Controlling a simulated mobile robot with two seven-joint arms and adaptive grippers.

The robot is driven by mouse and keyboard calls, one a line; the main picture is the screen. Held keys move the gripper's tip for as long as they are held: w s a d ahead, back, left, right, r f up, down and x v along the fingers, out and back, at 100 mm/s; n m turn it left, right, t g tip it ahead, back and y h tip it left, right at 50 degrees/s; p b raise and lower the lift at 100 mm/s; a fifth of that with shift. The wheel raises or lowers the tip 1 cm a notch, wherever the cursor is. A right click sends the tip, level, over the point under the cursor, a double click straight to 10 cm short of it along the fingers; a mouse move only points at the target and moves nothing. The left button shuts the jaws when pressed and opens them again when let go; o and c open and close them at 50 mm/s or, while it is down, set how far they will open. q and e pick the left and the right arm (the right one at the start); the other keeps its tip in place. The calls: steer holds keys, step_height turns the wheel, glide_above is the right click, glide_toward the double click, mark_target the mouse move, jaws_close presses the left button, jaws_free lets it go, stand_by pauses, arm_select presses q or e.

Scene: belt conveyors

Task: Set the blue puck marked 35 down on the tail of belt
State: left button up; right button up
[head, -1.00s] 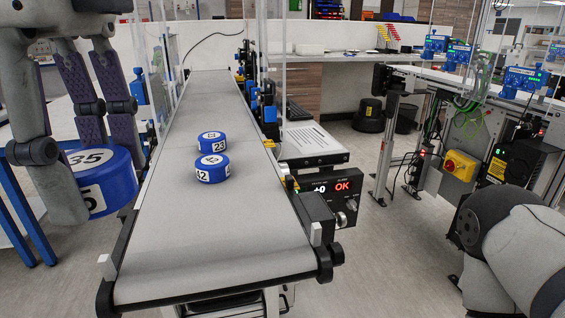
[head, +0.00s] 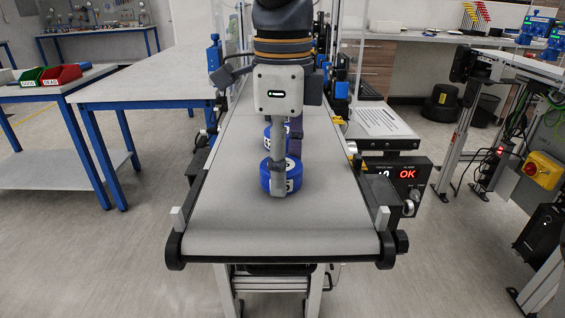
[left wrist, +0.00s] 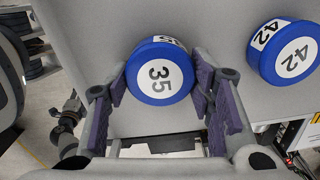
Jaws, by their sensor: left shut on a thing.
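My left gripper (head: 283,172) is over the belt, pointing down, shut on the blue puck marked 35 (head: 267,178). One finger is in front of the puck and hides part of it. In the left wrist view the puck 35 (left wrist: 160,72) sits between both purple-padded fingers (left wrist: 163,88), its label facing the camera. The puck is at or just above the belt (head: 235,215); I cannot tell whether it touches. The blue puck marked 42 (left wrist: 284,52) is beside it on the belt, apart from it, beyond the right finger.
Another blue puck (head: 268,139) shows partly behind my gripper. The belt's near end is bare. A control box with a lit OK display (head: 395,174) stands at the belt's right side. A white table (head: 150,78) is at the left.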

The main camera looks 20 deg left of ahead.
arm_select(q)
steer(key=shift+s+f, duration=0.1)
steer(key=shift+f, duration=0.1)
steer(key=o, duration=1.3)
step_height(320, 180, up, 12)
steer(key=shift+r, duration=0.15)
